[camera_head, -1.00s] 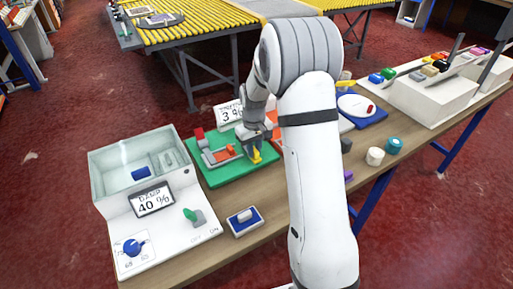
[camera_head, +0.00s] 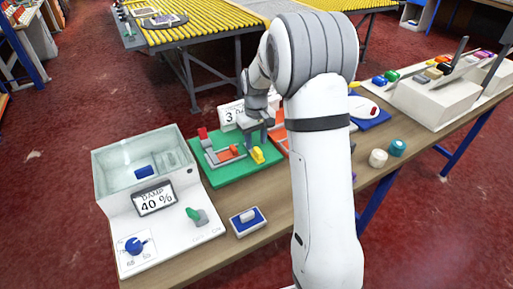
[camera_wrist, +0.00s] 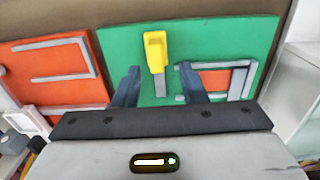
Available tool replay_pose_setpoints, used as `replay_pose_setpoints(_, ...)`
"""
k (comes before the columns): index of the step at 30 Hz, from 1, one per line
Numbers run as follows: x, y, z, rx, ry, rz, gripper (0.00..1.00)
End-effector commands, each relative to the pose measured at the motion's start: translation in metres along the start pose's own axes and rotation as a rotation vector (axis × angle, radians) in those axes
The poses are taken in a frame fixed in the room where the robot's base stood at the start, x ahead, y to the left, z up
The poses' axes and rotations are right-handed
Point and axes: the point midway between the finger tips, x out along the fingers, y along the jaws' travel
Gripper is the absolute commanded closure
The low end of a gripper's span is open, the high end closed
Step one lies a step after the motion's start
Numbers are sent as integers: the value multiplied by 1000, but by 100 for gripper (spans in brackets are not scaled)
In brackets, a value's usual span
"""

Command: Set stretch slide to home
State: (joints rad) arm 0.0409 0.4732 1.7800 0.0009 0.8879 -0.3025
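A green board (camera_head: 226,178) lies on the bench and carries grey rails, a red-orange block (camera_head: 228,153) and a yellow handle (camera_head: 257,155). No readable label shows which part is the stretch slide. In the wrist view the yellow handle (camera_wrist: 155,52) stands at one end of a short grey track on the green board (camera_wrist: 122,45). My gripper (camera_head: 262,141) is above and just behind the yellow handle. In the wrist view my gripper (camera_wrist: 159,86) is open, with its fingers apart and nothing between them; the handle lies beyond the fingertips, apart from them.
A glass-walled tank unit (camera_head: 120,162) with a "40 %" display (camera_head: 154,199), a green lever (camera_head: 193,214) and a blue knob (camera_head: 134,245) stands at left. A blue-and-white switch (camera_head: 247,220) lies in front. An orange board (camera_wrist: 52,70) adjoins the green one. A partly hidden display (camera_head: 230,114) stands behind.

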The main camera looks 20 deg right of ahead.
Motion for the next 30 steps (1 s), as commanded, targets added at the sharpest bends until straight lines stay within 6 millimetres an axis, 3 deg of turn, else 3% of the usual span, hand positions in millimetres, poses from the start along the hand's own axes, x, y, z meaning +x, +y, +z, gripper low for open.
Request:
replay_pose_setpoints(3,-18,0,-1,1,3,1,62)
replay_pose_setpoints(8,-31,0,-1,1,0,0,62)
replay_pose_setpoints(23,-35,0,1,2,1,0,62)
replay_pose_setpoints(26,-45,-4,10,10,12,3,62)
replay_pose_setpoints(30,-74,-16,41,42,44,13,62)
